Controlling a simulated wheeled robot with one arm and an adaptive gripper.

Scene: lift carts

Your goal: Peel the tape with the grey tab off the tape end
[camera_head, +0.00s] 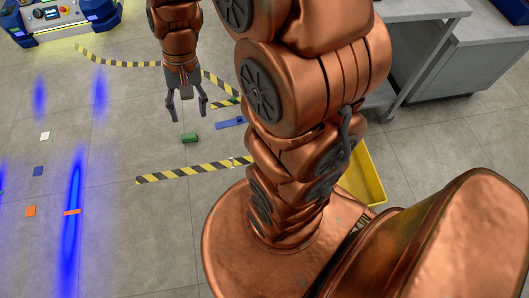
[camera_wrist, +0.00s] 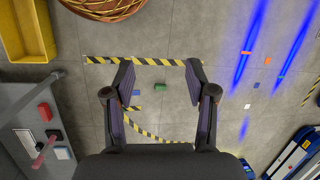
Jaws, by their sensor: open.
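Black-and-yellow striped tape lies in several strips on the grey floor. The nearest strip (camera_head: 180,174) runs across the floor in front of my base; in the wrist view this strip (camera_wrist: 160,61) crosses near my fingertips. A small pale spot shows on it in the head view near my arm, but I cannot tell whether it is the grey tab. A far strip (camera_head: 118,60) and a slanting strip (camera_head: 220,86) lie beyond. My gripper (camera_head: 188,116) is open and empty, pointing down above the floor. In the wrist view my gripper (camera_wrist: 160,66) has its fingers wide apart.
A green block (camera_head: 190,138) and a blue plate (camera_head: 231,122) lie near the tape. Small orange, white and blue pieces lie at left among blue light streaks. A yellow bin (camera_head: 368,178) and a grey bench (camera_head: 425,17) stand at right. A machine (camera_head: 60,14) is at upper left.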

